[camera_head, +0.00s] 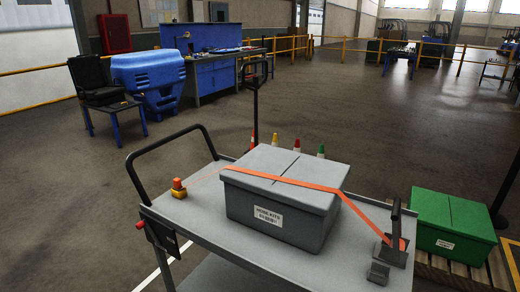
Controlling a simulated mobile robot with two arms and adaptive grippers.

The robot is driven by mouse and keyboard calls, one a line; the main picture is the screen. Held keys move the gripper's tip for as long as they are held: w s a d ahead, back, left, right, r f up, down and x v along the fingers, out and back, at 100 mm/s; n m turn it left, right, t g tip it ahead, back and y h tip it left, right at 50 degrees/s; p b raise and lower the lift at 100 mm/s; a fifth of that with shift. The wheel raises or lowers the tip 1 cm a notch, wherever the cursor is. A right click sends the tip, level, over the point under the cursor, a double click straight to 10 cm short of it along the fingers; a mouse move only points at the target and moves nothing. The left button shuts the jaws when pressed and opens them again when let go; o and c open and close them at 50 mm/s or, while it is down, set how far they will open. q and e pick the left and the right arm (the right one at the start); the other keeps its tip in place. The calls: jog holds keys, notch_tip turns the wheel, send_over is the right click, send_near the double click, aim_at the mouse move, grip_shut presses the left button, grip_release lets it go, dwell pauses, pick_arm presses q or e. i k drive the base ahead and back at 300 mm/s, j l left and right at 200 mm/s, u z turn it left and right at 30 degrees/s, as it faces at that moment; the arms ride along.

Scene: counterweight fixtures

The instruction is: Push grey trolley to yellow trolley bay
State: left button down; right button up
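The grey trolley (190,222) fills the lower middle of the camera_head view, with a flat top and a lower shelf partly in view. Its black push handle (160,147) stands up at the left end. A lidded grey box (265,209) with a white label sits on the top. An orange strap (300,185) runs over the box from a small orange and yellow block (178,189) to a dark buckle with a lever (392,250). Neither of my grippers shows. I cannot clearly identify the yellow trolley bay; a short yellow line (511,262) shows at the lower right edge.
A green box (453,226) sits on a wooden pallet right of the trolley. A dark upright handle (256,100) and several small coloured cones show behind the grey box. A blue workbench (217,75) and a chair (100,88) stand back left. Open floor lies beyond, before yellow railings.

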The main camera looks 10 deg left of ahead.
aim_at(353, 258)
jog(key=i+j+z, duration=0.15)
jog(key=j, duration=0.6)
jog(key=i+j+z, duration=0.15)
jog(key=i+j, duration=0.15)
jog(key=j, duration=0.5)
jog(key=i+j+z, duration=0.15)
jog(key=j, duration=0.7)
jog(key=i+j+z, duration=0.15)
jog(key=j, duration=0.65)
jog(key=j+z, duration=0.15)
jog(key=j, duration=0.7)
